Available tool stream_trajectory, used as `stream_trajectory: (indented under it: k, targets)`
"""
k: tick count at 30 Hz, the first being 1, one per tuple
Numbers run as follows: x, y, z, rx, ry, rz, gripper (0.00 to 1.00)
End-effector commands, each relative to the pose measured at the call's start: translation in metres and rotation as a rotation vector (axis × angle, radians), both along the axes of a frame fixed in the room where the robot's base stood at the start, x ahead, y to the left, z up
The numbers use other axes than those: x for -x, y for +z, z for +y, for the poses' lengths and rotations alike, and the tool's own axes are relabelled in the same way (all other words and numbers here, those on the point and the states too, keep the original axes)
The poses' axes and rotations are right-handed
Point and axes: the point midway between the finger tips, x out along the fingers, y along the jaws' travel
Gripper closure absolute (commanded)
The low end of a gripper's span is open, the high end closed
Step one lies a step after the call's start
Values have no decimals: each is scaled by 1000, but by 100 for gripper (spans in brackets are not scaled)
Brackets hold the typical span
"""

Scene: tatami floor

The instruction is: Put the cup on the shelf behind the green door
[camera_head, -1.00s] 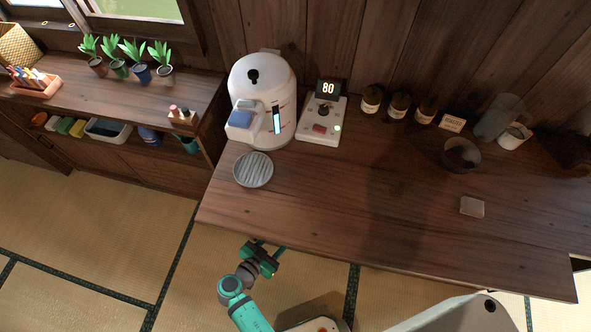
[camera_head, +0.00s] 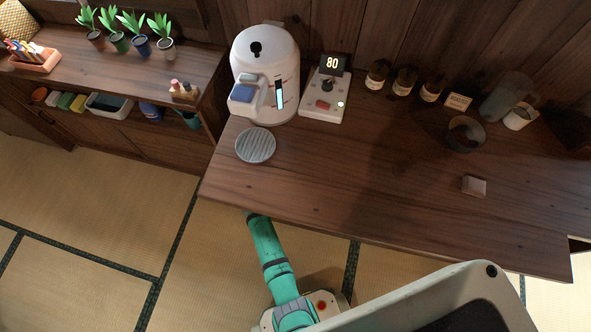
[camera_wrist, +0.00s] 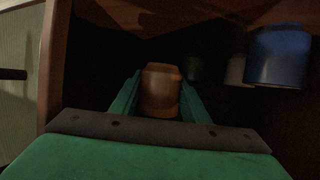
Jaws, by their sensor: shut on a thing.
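In the wrist view, my gripper (camera_wrist: 160,84) is shut on a brown-orange cup (camera_wrist: 160,95), with a green finger on each side. The cup is inside a dark compartment with wooden edges. Its base and whatever lies under it are hidden, so I cannot tell whether it touches a shelf. A pale greenish ribbed panel (camera_wrist: 22,110) with a dark bar stands at the left; I cannot tell for sure that it is the green door. In the head view my arm reaches under the counter (camera_head: 380,215), which hides the gripper and cup.
In the wrist view a blue vessel (camera_wrist: 279,57) and a paler one (camera_wrist: 236,70) are close by at the right. A wooden side edge (camera_wrist: 55,65) is at the left. On the counter are a white machine (camera_head: 265,70), a control box (camera_head: 326,95) and a round grey grate (camera_head: 256,145).

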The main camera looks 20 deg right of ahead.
Motion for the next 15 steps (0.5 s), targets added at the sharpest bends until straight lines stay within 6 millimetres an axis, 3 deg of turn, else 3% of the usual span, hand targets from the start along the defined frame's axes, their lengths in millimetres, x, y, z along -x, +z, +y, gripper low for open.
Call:
stream_trajectory:
  k: [15]
  targets:
    - [0, -50, 0, 1, 1, 2, 86]
